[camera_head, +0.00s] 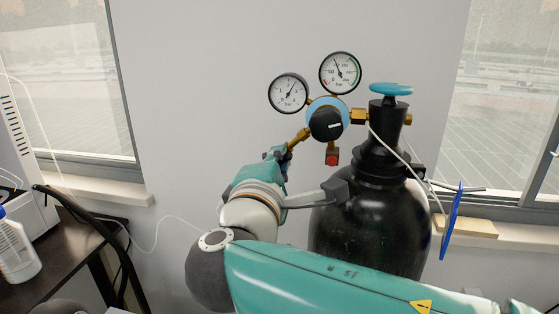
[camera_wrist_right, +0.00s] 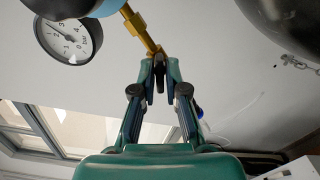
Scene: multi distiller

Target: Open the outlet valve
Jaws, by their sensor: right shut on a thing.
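A gas regulator (camera_head: 326,117) with a dark knob and two round gauges is fixed to a black cylinder (camera_head: 370,230). A brass outlet stem (camera_head: 299,136) runs down and left from the regulator; it also shows in the right wrist view (camera_wrist_right: 141,32). The small dark outlet valve (camera_wrist_right: 160,77) is at the end of this stem, partly hidden by the fingers. My right gripper (camera_head: 281,153) is shut on the outlet valve, its fingertips (camera_wrist_right: 160,68) on both sides of it in the right wrist view. My left gripper is not in view.
A blue handwheel (camera_head: 391,89) tops the cylinder, and a red-ended fitting (camera_head: 332,158) hangs below the regulator. A thin white tube runs down the cylinder's right side. A dark table with a white bottle (camera_head: 16,250) stands at the left.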

